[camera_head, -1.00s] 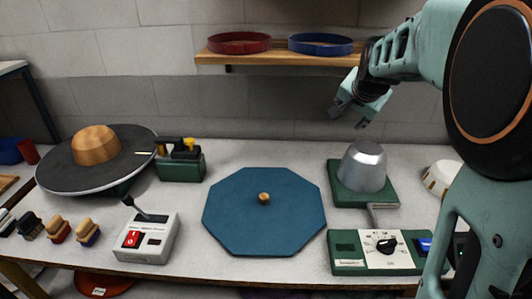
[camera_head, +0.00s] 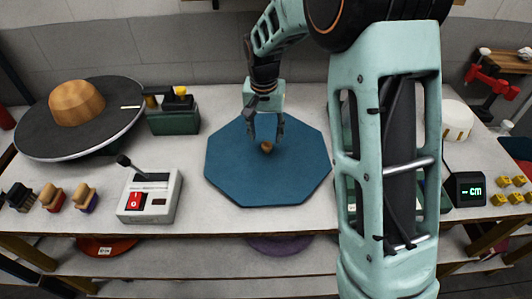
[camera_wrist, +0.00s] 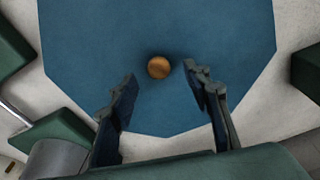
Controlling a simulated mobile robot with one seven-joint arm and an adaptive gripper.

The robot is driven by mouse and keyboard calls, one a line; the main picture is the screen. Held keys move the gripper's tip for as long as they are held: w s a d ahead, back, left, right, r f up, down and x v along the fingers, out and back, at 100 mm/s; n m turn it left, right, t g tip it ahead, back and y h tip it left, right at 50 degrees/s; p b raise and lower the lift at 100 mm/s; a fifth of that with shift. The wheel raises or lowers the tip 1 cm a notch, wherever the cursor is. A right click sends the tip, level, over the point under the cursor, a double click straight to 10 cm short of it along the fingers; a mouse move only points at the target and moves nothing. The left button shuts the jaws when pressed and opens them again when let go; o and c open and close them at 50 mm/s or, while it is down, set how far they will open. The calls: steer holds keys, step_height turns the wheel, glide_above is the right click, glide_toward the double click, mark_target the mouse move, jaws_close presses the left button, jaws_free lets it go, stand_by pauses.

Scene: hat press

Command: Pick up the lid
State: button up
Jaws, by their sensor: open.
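The lid is a flat blue octagonal plate (camera_head: 235,170) with a small wooden knob (camera_head: 266,147) at its middle, lying on the white table. In the wrist view the lid (camera_wrist: 85,50) fills most of the picture and its round knob (camera_wrist: 159,67) shows near the middle. My gripper (camera_head: 265,138) is over the middle of the lid with its fingers pointing down. In the wrist view the open fingers (camera_wrist: 163,92) have a wide gap between them, and the knob shows just beyond that gap. Nothing is held.
A black round plate with a wooden hat form (camera_head: 77,103) is at the left. A white switch box (camera_head: 150,197) with a lever stands front left, near several brushes. A green block (camera_head: 175,120) is behind. My arm hides most of the green machine at the right.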

mark_target(267, 144)
steer(key=shift+w+d+f+p, duration=0.1)
steer(key=shift+w+f+p, duration=0.05)
steer(key=shift+f, duration=0.85)
steer(key=shift+w+d+f+p, duration=0.1)
steer(key=shift+w+f, duration=0.1)
steer(key=shift+f, duration=0.75)
steer(key=shift+w+d+f+p, duration=0.1)
steer(key=shift+w+f+p, duration=0.05)
steer(key=shift+f, duration=0.85)
jaws_close()
